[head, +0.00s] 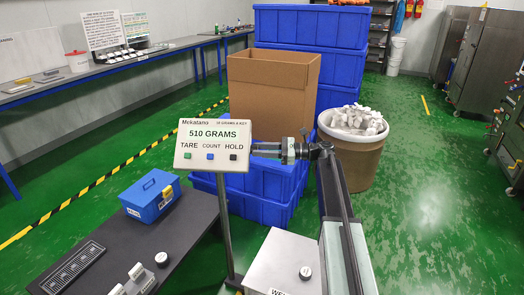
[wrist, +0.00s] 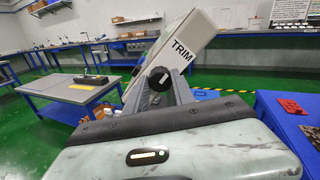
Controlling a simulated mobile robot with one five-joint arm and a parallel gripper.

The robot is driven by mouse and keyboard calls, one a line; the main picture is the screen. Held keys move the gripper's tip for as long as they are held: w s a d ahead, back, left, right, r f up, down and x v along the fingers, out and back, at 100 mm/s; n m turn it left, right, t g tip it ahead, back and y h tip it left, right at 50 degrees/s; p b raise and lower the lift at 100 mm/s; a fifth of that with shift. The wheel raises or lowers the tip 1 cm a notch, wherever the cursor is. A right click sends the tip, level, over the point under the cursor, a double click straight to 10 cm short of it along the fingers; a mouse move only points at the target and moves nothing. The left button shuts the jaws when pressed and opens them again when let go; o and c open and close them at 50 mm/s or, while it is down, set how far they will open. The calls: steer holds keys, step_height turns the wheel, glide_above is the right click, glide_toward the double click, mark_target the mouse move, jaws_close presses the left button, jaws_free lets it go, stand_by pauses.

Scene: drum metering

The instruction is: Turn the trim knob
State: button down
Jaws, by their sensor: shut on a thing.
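The trim knob (wrist: 158,78) is a small black round knob with a pale mark. It is on the side of the pale display box (wrist: 180,45), just below the word TRIM. My gripper (wrist: 160,82) is shut on the knob, with one grey finger on either side of it. In the head view the display box (head: 213,145) stands on a post and reads 510 GRAMS above TARE, COUNT and HOLD. My gripper (head: 268,149) reaches its right side from the right there. The knob is hidden in the head view.
A dark bench (head: 95,245) with a blue box (head: 150,197) and switches is at the lower left. A pale cabinet (head: 285,262) with a black knob is at the bottom. Blue crates, a cardboard box (head: 270,85) and a filled drum (head: 352,150) stand behind.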

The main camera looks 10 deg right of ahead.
steer(key=shift+s+a+n, duration=0.1)
steer(key=shift+a+n, duration=0.05)
steer(key=shift+n, duration=2.35)
steer(key=c, duration=1.1)
jaws_free()
steer(key=shift+a, duration=0.15)
steer(key=shift+o, duration=0.2)
steer(key=v, duration=0.8)
